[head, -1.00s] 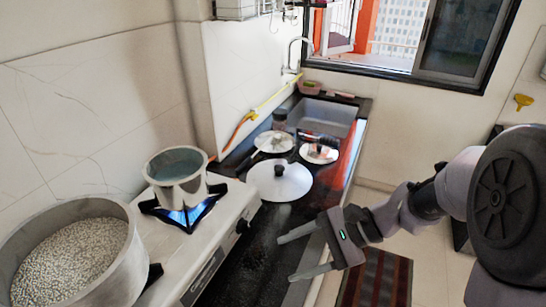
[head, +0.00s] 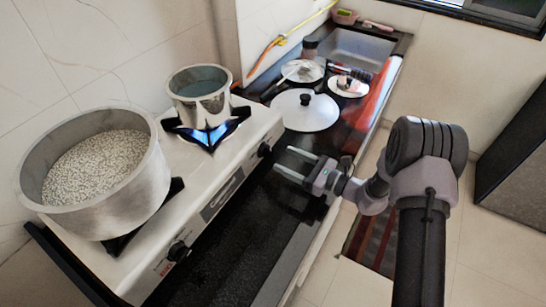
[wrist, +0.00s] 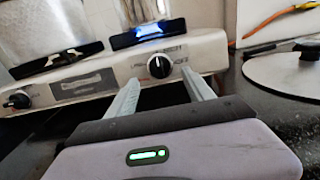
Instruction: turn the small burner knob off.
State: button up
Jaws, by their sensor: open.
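The small burner knob (head: 264,149) is a black dial on the front of the white stove (head: 225,180), below the small pot (head: 200,95). A blue flame (head: 210,138) burns under that pot. In the wrist view the knob (wrist: 159,67) shows a light pointer mark and sits between my two fingers, beyond their tips. My gripper (head: 282,163) is open and empty, in front of the stove's front face, close to the knob but seemingly apart from it. A second knob (head: 178,251) is on the same face, nearer the large pot.
A large pot (head: 95,165) of pale grains stands on the other burner. The black counter (head: 240,235) runs along the stove front. Lids, one broad and flat (head: 304,112), and a sink (head: 360,48) lie beyond. A yellow-orange hose (head: 272,45) runs along the wall.

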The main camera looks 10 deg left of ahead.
aim_at(271, 153)
jog(key=b+x, duration=0.1)
jog(key=x, duration=0.4)
jog(key=shift+w+a, duration=0.1)
jog(key=shift+a, duration=0.2)
grip_shut()
